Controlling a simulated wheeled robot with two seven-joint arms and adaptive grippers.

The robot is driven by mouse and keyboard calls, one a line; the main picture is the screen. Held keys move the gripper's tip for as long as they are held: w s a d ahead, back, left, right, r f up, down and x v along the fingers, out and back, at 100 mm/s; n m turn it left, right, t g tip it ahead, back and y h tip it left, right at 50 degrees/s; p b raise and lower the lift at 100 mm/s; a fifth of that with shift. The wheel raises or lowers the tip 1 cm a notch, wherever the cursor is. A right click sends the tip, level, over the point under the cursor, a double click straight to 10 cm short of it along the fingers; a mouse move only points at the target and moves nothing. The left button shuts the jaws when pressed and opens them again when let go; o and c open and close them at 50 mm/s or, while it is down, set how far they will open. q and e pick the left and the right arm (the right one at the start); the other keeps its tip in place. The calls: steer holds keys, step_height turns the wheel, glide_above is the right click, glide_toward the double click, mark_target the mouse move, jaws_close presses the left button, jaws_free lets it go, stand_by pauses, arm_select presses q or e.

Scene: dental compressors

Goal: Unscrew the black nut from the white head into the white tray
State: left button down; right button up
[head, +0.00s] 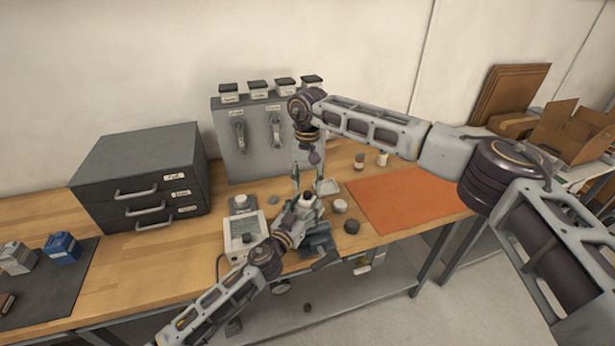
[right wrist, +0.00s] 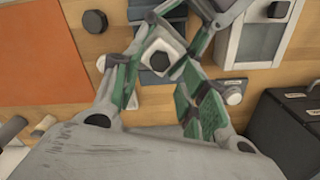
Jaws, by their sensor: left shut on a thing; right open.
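My left gripper (head: 298,214) is shut on the white head (head: 307,203) and holds it above the bench. The black nut (head: 307,196) sits on the head, facing up. In the right wrist view the nut (right wrist: 157,59) shows as a dark hexagon in the middle of the white head (right wrist: 158,42). My right gripper (head: 309,178) is open just above and behind the nut; its green-padded fingers (right wrist: 158,88) are apart, with nothing between the pads. A pale, shallow square tray (head: 328,187) lies behind and right of the head, partly hidden by the right gripper.
A white boxy unit (head: 243,234) stands left of the left gripper. A round white piece (head: 340,205) and a black knob (head: 351,226) lie to the right. The orange mat (head: 410,200) is clear. A grey cabinet (head: 255,150) stands behind, a drawer box (head: 142,178) at left.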

steer(key=shift+s+a, duration=0.1)
steer(key=shift+a, duration=0.05)
steer(key=shift+a+r+y, duration=0.3)
steer(key=shift+a+r, duration=0.2)
steer(key=shift+a, duration=0.05)
steer(key=shift+a+r, duration=0.1)
steer(key=shift+r, duration=0.2)
steer(key=shift+r+m, duration=0.15)
steer(key=shift+m, duration=0.35)
steer(key=m, duration=0.3)
steer(key=r+m, duration=0.1)
steer(key=m, duration=0.6)
steer(key=shift+w+d+r, duration=0.25)
steer(key=shift+r, duration=0.1)
steer(key=m, duration=0.3)
steer(key=shift+d+m, duration=0.2)
steer(key=shift+m, duration=0.2)
steer(key=m, duration=0.4)
steer(key=shift+d+m, duration=0.2)
steer(key=shift+m, duration=0.1)
steer(key=m, duration=0.3)
steer(key=shift+s+d+m, duration=0.1)
steer(key=shift+m, duration=2.3)
